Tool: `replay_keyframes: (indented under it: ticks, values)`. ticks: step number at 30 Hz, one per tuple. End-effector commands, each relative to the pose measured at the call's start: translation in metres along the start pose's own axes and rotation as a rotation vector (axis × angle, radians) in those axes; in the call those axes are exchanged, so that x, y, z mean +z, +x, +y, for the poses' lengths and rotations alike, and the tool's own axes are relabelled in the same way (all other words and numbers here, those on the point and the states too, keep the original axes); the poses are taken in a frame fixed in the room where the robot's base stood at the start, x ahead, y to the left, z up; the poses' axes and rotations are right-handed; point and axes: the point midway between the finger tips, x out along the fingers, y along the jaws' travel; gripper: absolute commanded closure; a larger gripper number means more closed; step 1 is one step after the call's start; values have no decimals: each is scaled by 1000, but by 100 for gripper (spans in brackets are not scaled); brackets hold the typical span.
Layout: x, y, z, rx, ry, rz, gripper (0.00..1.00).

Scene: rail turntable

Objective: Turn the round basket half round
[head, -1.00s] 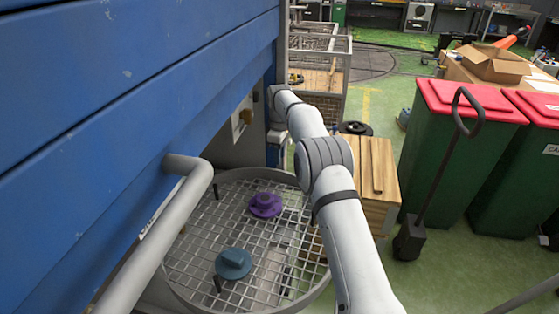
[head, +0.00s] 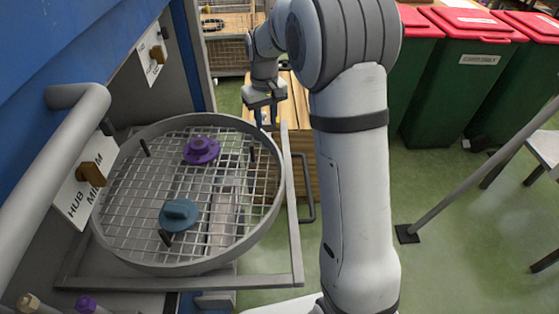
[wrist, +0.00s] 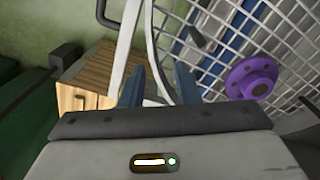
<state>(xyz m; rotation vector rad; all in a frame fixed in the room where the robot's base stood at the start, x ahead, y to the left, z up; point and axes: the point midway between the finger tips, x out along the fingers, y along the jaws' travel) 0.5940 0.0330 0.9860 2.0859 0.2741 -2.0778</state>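The round basket (head: 112,252) is a grey ring with a wire mesh floor. It sits on a square grey frame, and its rim also shows in the wrist view (wrist: 154,52). A purple flanged hub (head: 201,150) and a teal round part with a raised grip (head: 179,214) lie on the mesh. The purple hub is at the right in the wrist view (wrist: 251,78). My gripper (head: 267,120) points down at the basket's far right rim. In the wrist view its blue fingers (wrist: 158,88) are apart, with the rim running between them; contact cannot be told.
A grey frame bar (head: 291,205) runs close outside the rim, beside a wooden crate (head: 303,165). Signs with wooden blocks (head: 92,175) and a thick grey pipe (head: 45,160) stand at the left.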

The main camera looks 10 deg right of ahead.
Motion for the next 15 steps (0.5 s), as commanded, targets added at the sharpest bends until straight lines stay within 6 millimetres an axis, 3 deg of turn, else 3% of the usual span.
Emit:
replay_keyframes:
  ticks: [1,3,6,11,15]
  values:
    - [21,5,4,0,63,0,71]
    - [42,9,6,0,135,-1,71]
    - [61,12,8,0,205,-2,71]
    - [71,20,8,0,240,-4,71]
    - [72,40,8,-1,239,-7,71]
